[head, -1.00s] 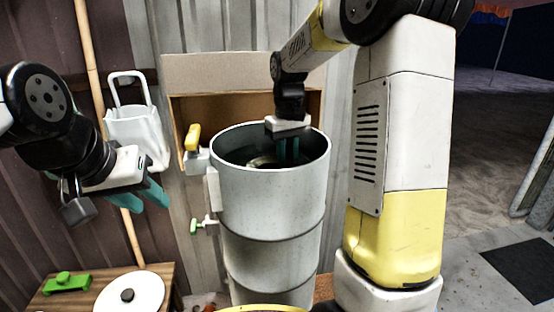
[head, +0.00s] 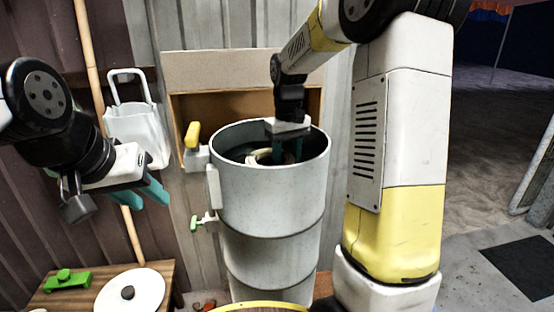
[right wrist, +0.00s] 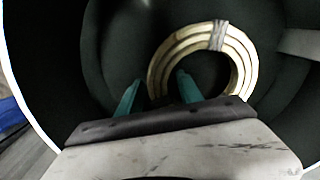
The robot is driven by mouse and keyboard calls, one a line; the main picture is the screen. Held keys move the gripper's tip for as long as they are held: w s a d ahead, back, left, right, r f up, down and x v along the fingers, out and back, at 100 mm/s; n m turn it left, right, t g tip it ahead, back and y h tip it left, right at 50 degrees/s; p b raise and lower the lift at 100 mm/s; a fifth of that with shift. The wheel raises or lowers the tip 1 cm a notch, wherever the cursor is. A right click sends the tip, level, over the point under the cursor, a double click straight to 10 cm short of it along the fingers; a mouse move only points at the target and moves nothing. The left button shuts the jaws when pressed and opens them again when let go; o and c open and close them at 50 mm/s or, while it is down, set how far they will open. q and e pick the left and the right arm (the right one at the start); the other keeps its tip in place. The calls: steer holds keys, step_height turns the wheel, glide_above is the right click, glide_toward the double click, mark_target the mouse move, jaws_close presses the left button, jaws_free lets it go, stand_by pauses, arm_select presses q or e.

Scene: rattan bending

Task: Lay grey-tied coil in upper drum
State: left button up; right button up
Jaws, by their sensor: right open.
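The upper drum (head: 268,190) is a tall grey metal cylinder, open at the top, in the middle of the head view. The pale coil (head: 258,157) shows partly inside its mouth. In the right wrist view the coil (right wrist: 245,75) is a ring of several turns with a grey tie (right wrist: 218,35), inside the dark drum. My right gripper (head: 287,155) reaches down into the drum. Its teal fingers (right wrist: 158,85) are apart, overlapping the coil's near side in the picture; contact cannot be told. My left gripper (head: 143,195) is open and empty, left of the drum.
A yellow-handled valve (head: 192,137) and a green tap (head: 203,222) stick out at the drum's left. A white lid (head: 130,294) and a green object (head: 67,281) lie on a wooden table. A cardboard box (head: 240,70) stands behind the drum.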

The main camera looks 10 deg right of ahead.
steer(key=shift+r, duration=0.1)
step_height(320, 180, up, 13)
stand_by(0.4)
steer(key=shift+s+d, duration=0.1)
